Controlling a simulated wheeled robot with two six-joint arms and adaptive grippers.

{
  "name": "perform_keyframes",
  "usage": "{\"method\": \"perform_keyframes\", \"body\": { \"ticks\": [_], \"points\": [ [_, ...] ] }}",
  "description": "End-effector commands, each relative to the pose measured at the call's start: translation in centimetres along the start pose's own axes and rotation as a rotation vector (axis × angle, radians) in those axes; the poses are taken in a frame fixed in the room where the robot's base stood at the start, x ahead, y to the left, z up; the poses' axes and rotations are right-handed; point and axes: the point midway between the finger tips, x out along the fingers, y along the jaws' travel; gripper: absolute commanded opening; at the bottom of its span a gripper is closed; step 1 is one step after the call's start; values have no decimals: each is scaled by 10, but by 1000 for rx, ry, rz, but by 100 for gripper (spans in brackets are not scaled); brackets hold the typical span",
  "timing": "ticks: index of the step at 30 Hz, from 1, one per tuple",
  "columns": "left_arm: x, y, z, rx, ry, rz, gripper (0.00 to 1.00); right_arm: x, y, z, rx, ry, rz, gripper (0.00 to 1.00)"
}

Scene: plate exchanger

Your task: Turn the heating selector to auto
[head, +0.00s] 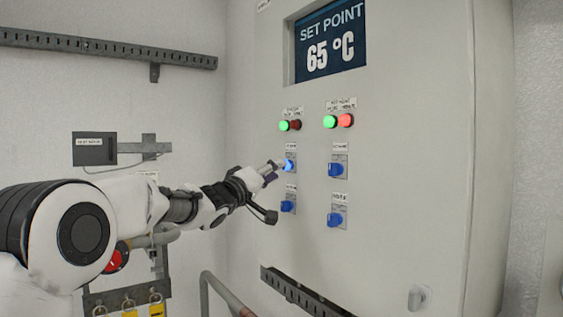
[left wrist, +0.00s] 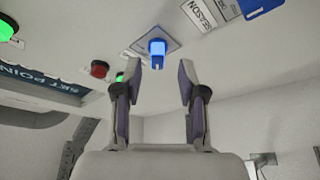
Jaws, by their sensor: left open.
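The upper-left selector (head: 290,164) is a bright blue knob on a small plate on the grey cabinet. Its label is too small to read, so I cannot confirm that it is the heating selector. My left gripper (head: 273,170) is just in front of it, at its left. In the left wrist view the gripper (left wrist: 159,78) is open and empty. The blue knob (left wrist: 157,50) shows ahead, between the fingertips in the picture. Whether they touch it I cannot tell. My right gripper is out of view.
Other blue selectors sit lower left (head: 288,206), upper right (head: 338,168) and lower right (head: 336,218). Green and red lamps (head: 338,121) are above. The display (head: 328,42) reads 65 °C. A slotted rail (head: 300,292) crosses the cabinet's lower part.

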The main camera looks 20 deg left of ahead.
Motion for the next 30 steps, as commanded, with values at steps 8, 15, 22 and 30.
{"method": "perform_keyframes", "body": {
  "ticks": [8, 15, 22, 30],
  "points": [
    [33, 1, 0, 1, 0, 0, 41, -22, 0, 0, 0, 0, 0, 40],
    [33, 0, 1, 0, -1, -1, 23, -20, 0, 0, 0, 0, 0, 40],
    [33, 0, 1, 0, -1, -1, 0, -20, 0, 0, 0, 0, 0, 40],
    [33, 0, 1, 33, -1, 14, 0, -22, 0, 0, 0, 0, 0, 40]
  ]
}}
